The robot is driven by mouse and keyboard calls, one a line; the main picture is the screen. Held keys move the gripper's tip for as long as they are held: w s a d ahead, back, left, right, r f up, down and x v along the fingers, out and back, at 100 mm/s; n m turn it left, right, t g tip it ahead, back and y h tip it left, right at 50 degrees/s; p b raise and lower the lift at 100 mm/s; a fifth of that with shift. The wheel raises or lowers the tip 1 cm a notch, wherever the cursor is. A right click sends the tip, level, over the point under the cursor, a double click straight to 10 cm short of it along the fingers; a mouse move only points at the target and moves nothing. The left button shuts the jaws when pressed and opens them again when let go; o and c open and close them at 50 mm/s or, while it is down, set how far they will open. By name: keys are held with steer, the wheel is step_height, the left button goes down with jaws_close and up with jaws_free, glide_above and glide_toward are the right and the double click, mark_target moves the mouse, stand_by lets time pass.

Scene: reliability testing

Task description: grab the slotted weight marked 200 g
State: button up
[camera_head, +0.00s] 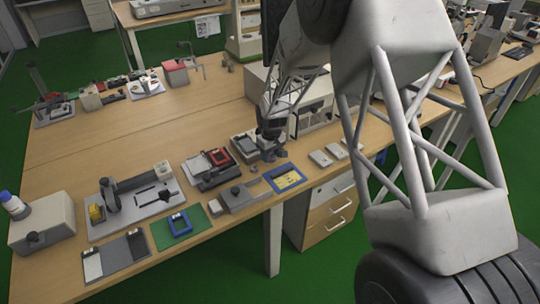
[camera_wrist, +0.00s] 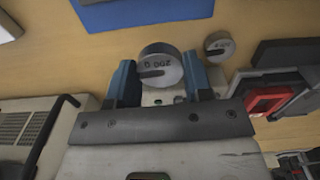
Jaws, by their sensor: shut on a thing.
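The slotted weight marked 200 g (camera_wrist: 161,64) is a grey metal disc with a dark slot, its marking upside down in the wrist view. It sits between the two blue fingers of my gripper (camera_wrist: 160,78), which are shut on it. In the head view my gripper (camera_head: 271,152) is low over the table near its front edge. The weight cannot be made out there. I cannot tell whether the weight still touches the table.
A smaller slotted weight (camera_wrist: 219,44) lies just right of the gripper. A blue-rimmed tray (camera_head: 286,179) is in front. A red and black device (camera_head: 217,158) stands to the left, small grey blocks (camera_head: 320,158) to the right.

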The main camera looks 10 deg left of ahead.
steer(key=s+d, duration=0.2)
steer(key=s, duration=0.2)
steer(key=s+d+r, duration=0.1)
steer(key=s+d, duration=0.1)
steer(key=s, duration=0.2)
steer(key=s+d, duration=0.2)
steer(key=s, duration=0.3)
steer(key=shift+d+r, duration=0.15)
steer(key=shift+r, duration=0.1)
